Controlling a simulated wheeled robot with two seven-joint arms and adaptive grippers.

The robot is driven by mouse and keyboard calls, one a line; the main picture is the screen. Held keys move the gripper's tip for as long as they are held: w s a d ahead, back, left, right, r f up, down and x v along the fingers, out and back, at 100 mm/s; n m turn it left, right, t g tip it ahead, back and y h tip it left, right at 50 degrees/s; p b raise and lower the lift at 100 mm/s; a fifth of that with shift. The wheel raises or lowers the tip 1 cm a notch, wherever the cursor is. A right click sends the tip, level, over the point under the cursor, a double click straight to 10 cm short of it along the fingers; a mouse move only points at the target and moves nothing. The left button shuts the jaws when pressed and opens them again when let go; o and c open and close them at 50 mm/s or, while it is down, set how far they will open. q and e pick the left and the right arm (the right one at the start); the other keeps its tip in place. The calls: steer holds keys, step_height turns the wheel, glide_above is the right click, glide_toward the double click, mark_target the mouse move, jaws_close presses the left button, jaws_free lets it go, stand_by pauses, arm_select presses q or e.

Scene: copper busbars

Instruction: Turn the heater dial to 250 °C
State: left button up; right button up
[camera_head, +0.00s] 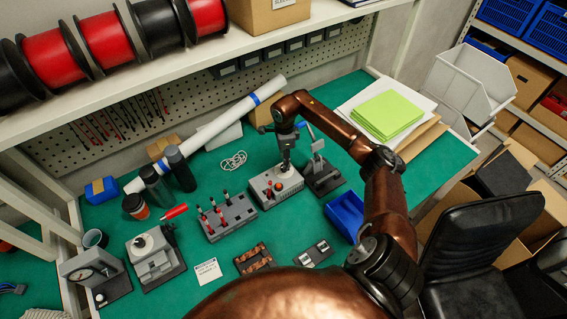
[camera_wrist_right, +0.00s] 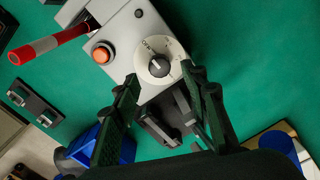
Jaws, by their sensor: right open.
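The heater is a light grey box (camera_head: 268,194) in the middle of the green bench. In the right wrist view its dial (camera_wrist_right: 171,50) is a round cream plate with a dark knob (camera_wrist_right: 158,66) at the centre. Printing shows on the plate, but I cannot read the setting. An orange-red button (camera_wrist_right: 101,53) sits beside the dial. My right gripper (camera_head: 286,165) points down over the dial end of the box. In the wrist view its fingers (camera_wrist_right: 163,88) are apart, with nothing between them; the knob lies just beyond the tips. My left gripper is out of view.
A dark lever press (camera_head: 322,175) stands close right of the heater. A blue bin (camera_head: 345,215) lies below it. A grey block with red-handled tools (camera_head: 230,217) stands close left. A red-and-white rod (camera_wrist_right: 48,45) shows beside the box.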

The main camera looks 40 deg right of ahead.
steer(key=shift+f, duration=1.8)
steer(key=shift+a, duration=0.1)
steer(key=shift+c, duration=0.7)
jaws_close()
